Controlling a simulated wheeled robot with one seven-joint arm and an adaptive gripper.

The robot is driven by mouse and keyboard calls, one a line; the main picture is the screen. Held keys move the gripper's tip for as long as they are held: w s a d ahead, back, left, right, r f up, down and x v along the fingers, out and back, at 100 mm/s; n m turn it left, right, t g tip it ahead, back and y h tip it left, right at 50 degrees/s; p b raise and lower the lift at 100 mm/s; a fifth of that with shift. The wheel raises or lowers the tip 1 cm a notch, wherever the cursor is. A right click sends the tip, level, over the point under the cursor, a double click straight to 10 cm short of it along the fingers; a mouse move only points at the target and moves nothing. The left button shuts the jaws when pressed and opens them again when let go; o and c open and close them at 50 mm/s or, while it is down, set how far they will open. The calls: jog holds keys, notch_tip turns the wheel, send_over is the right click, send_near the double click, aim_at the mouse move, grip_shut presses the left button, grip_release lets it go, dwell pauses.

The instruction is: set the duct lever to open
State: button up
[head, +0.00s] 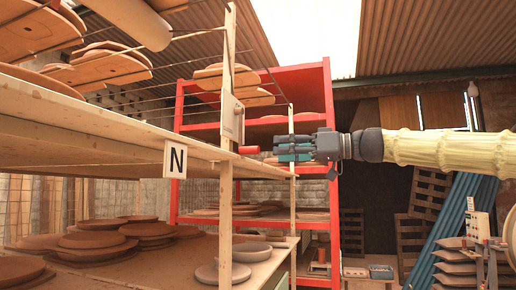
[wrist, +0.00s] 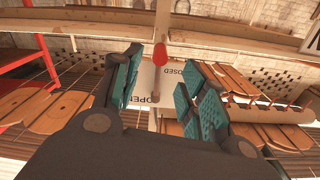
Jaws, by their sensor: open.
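The duct lever is a thin stem with a red knob (head: 249,150) that sticks out beside the pale upright post in the head view. In the wrist view the lever's red knob (wrist: 160,55) lies between my finger pads. A white plate (head: 232,117) is behind the lever; in the wrist view the plate (wrist: 148,82) carries the words OPEN and CLOSED, partly hidden. I cannot tell which word the lever points at. My gripper (head: 278,150) is open, level with the knob and just to its right. It also shows in the wrist view (wrist: 164,72), with nothing gripped.
A wooden rack (head: 80,120) with a sign N (head: 175,158) and clay discs (head: 100,240) fills the left. The upright post (head: 226,200) stands close to my gripper. A red shelf (head: 328,90) is behind. Blue pipes (head: 455,220) lean at the right.

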aim_at(257, 151)
jog(key=p+x, duration=0.3)
jog(key=x, duration=0.5)
grip_shut()
